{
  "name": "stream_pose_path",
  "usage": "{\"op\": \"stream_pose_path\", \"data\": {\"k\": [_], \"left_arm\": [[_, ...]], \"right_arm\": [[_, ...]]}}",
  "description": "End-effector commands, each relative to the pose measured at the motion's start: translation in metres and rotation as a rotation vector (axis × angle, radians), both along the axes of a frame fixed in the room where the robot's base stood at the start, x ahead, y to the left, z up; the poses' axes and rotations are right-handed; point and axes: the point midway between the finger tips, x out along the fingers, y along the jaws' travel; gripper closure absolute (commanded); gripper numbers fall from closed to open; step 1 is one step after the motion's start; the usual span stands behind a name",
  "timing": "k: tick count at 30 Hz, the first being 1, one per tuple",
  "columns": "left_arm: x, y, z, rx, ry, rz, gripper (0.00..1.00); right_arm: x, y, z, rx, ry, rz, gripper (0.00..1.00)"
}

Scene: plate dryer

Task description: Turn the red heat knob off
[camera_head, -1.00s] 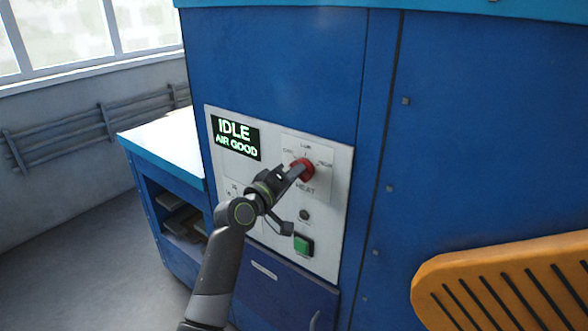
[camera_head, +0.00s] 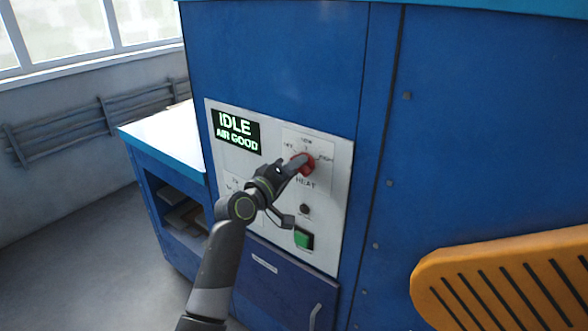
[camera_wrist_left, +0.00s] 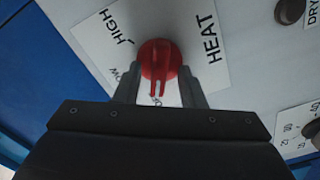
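The red heat knob (camera_head: 303,162) is on the white control panel (camera_head: 322,262), with OFF to its left, LOW above and HIGH to its right. In the left wrist view the knob (camera_wrist_left: 160,57) sits between my left gripper's two fingers, and its ridge points down toward a partly hidden label. My left gripper (camera_head: 294,166) is at the knob; it also shows in the left wrist view (camera_wrist_left: 160,84). Its fingers are apart, one on each side of the knob. I cannot tell whether they touch it. My right gripper is not in view.
A display (camera_head: 236,134) reads IDLE, AIR GOOD. A dark button (camera_head: 305,209) and a green button (camera_head: 304,238) are below the knob. An orange slotted piece (camera_head: 440,270) juts in at right. A blue bench (camera_head: 160,145) stands at left. The floor at left is clear.

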Motion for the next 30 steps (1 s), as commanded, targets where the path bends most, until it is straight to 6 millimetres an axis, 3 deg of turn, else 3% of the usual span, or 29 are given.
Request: {"op": "stream_pose_path", "data": {"k": [11,30], "left_arm": [[-0.014,0.011,-0.001,0.000,-0.003,0.001,0.64],[-0.098,0.072,-0.003,0.003,-0.003,0.002,0.64]], "right_arm": [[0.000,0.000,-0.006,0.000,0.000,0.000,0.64],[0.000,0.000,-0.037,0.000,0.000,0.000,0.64]]}}
